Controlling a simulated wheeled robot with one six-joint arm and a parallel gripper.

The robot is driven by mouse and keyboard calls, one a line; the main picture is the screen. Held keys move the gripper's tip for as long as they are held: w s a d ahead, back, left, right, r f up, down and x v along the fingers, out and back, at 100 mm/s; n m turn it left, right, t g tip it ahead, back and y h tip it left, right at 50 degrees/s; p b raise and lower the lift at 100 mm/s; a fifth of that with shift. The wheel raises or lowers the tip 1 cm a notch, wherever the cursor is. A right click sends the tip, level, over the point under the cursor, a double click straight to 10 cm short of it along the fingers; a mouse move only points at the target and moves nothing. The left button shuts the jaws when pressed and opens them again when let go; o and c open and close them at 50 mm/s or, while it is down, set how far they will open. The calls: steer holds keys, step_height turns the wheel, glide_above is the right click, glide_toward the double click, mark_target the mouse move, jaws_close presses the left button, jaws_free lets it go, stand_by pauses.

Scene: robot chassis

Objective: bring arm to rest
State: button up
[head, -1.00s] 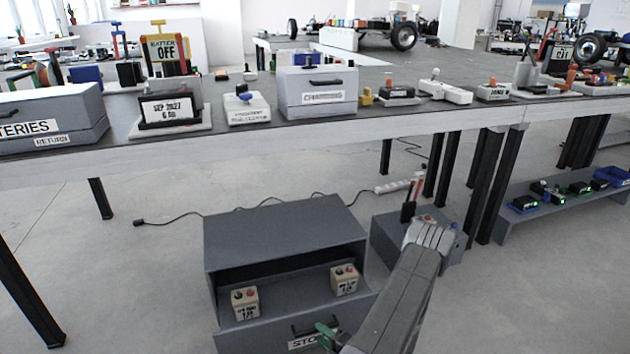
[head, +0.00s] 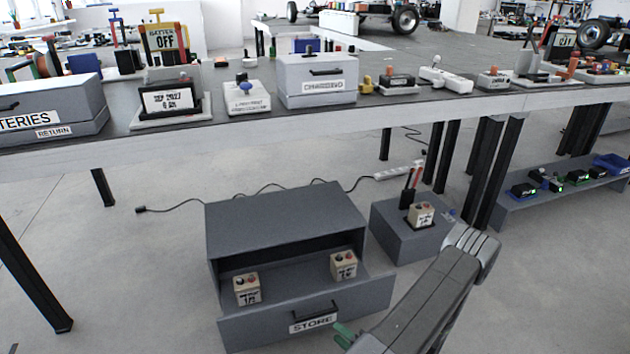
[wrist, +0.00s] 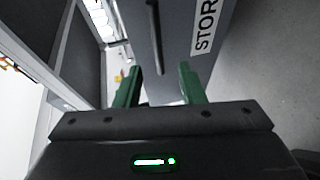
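My arm's grey link reaches up from the bottom of the head view and bends at its elbow beside the small grey box. My gripper (wrist: 160,82) shows in the wrist view as two green fingers set apart, with nothing held between them. In the head view only a green finger part shows, at the front of the open STORE drawer (head: 345,324). The drawer front and its black handle lie beyond the fingers in the wrist view. From the pictures I cannot tell how close the fingers are to the drawer.
The grey store cabinet (head: 285,220) stands on the floor, its drawer holding two batteries (head: 247,288). A small grey box (head: 390,240) with a battery (head: 420,214) in its top is to the right. A long workbench (head: 230,135) stands behind. The floor at left is clear.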

steer(key=p, duration=0.2)
glide_toward(322, 315)
steer(key=b+x, duration=0.5)
steer(key=x, duration=0.5)
steer(key=shift+w+a, duration=0.25)
steer(key=shift+w, duration=0.05)
stand_by(0.4)
